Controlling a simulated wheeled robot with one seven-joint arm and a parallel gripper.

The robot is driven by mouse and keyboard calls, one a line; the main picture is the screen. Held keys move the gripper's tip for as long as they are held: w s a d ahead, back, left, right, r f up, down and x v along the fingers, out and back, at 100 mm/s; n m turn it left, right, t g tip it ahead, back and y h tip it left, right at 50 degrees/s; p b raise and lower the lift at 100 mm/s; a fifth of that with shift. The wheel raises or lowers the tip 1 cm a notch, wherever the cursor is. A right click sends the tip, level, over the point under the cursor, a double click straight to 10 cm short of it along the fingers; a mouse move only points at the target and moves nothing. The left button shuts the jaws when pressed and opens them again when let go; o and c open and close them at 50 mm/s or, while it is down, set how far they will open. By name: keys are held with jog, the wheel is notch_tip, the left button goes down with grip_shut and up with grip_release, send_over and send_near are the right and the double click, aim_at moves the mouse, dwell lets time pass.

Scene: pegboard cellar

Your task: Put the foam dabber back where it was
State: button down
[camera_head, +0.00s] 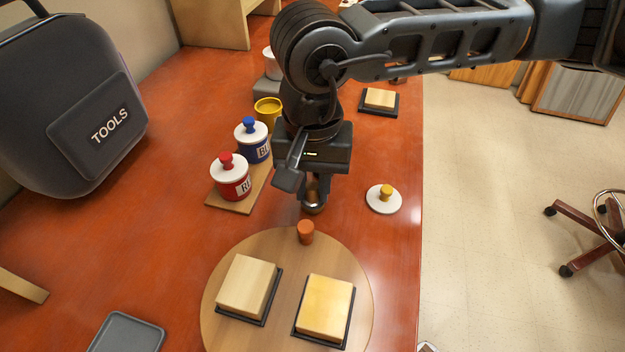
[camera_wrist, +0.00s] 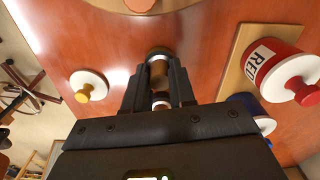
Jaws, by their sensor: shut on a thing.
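My gripper (camera_head: 314,192) points down over the red-orange table. It is shut on a small cylinder with a brown body and a metallic-looking rim, which I take for the foam dabber (camera_head: 314,206). In the wrist view the dabber (camera_wrist: 158,74) sits between the two fingers (camera_wrist: 160,92). Its lower end is close to the table; I cannot tell whether it touches. A yellow pot (camera_head: 268,105) stands open behind my gripper. Its white lid with a yellow knob (camera_head: 384,199) lies on the table to the right, also in the wrist view (camera_wrist: 88,86).
A round wooden board (camera_head: 285,270) in front carries two pale blocks on black bases and an orange-brown peg (camera_head: 305,232). Lidded red (camera_head: 231,178) and blue (camera_head: 252,140) pots stand left of my gripper. Another block (camera_head: 380,98) lies behind right. A tools case (camera_head: 90,110) stands left.

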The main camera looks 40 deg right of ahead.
aim_at(312, 185)
jog(key=shift+f, duration=0.2)
jog(key=c, duration=0.9)
grip_release()
jog(key=shift+r, duration=0.1)
jog(key=shift+c, duration=0.2)
notch_tip(312, 185, up, 12)
jog(key=shift+r+b, duration=0.15)
jog(key=shift+b, duration=0.3)
